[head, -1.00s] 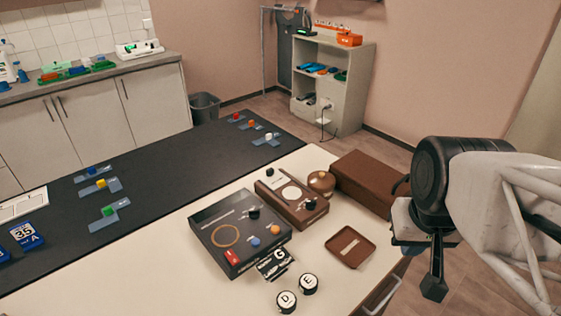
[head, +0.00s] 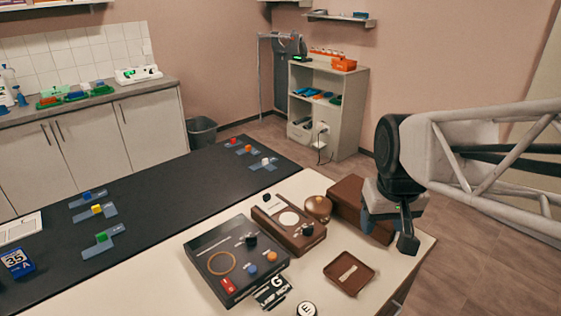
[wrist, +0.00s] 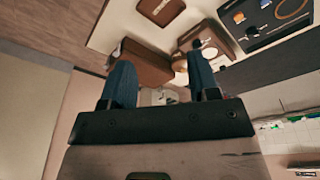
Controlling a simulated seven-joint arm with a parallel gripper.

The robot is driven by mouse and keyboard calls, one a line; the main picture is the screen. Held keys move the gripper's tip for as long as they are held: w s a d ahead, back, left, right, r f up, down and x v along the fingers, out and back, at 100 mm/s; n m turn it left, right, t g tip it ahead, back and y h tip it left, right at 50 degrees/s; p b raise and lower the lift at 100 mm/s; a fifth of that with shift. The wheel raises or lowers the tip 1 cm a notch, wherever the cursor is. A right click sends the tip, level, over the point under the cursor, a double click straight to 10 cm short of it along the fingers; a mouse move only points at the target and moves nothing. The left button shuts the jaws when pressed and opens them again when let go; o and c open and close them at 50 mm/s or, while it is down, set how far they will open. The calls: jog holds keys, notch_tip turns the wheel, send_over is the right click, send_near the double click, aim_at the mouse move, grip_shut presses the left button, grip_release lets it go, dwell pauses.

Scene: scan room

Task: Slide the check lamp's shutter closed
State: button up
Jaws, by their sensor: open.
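A brown device (head: 272,211) with a pale round disc (head: 289,219) and a dark knob (head: 307,229) sits on the cream table. It looks like the check lamp, but I cannot tell for sure, nor how its shutter stands. It also shows in the wrist view (wrist: 214,42). Left of it is a black panel (head: 209,247) with a slot, black knob (head: 251,239), orange ring and coloured buttons. My gripper (head: 404,232) is open and empty, in the air at the table's right side, well right of both. Its two spread fingers show in the wrist view (wrist: 162,84).
A brown domed object (head: 318,208) and a long brown box (head: 346,203) stand between the brown device and my gripper. A shallow brown tray (head: 332,286) lies nearer the front. A round piece marked E (head: 307,309) is at the bottom edge.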

jog(key=w+a+n, duration=0.2)
jog(key=w+a, duration=0.3)
jog(key=w, duration=0.6)
jog(key=n+g, duration=0.2)
jog(key=n, duration=0.3)
send_over(267, 194)
jog(key=f, duration=1.7)
jog(key=shift+s+d+f, duration=0.1)
jog(key=shift+s+d, duration=0.15)
jog(key=shift+s, duration=0.05)
jog(key=shift+w+a+f+n, duration=0.25)
jog(key=shift+a+f+n, duration=0.05)
jog(key=shift+a, duration=0.05)
jog(key=shift+f, duration=3.9)
